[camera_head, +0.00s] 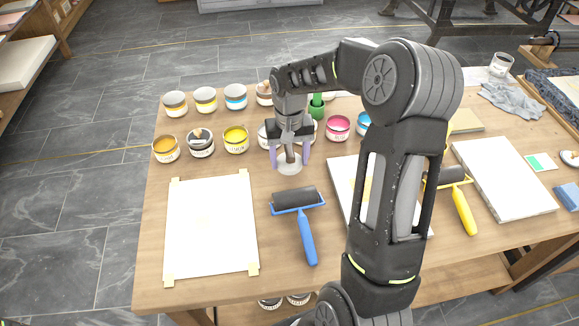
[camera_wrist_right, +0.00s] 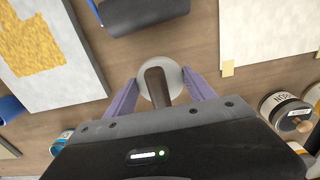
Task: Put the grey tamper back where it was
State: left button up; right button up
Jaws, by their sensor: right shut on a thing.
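The grey tamper (camera_head: 289,168) has a pale grey round base and a brown handle, and is at the middle of the wooden table behind the blue roller. It also shows in the right wrist view (camera_wrist_right: 158,84). My right gripper (camera_head: 289,157) points down with its lavender fingers on either side of the tamper, shut on it. In the right wrist view the fingers (camera_wrist_right: 158,90) flank the pale base. I cannot tell whether the base touches the table. My left gripper is not in view.
Several ink cans (camera_head: 235,139) stand in rows behind and left of the tamper. A taped white sheet (camera_head: 211,228) lies front left. A blue roller (camera_head: 306,228) lies in front, with a slab (camera_head: 345,190) and yellow roller (camera_head: 463,208) to the right. Bare wood shows between sheet and tamper.

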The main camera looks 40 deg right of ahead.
aim_at(289, 167)
jog(key=shift+f, duration=1.8)
jog(key=shift+f, duration=0.2)
jog(key=o, duration=1.6)
jog(key=shift+r, duration=0.2)
notch_tip(289, 167, up, 12)
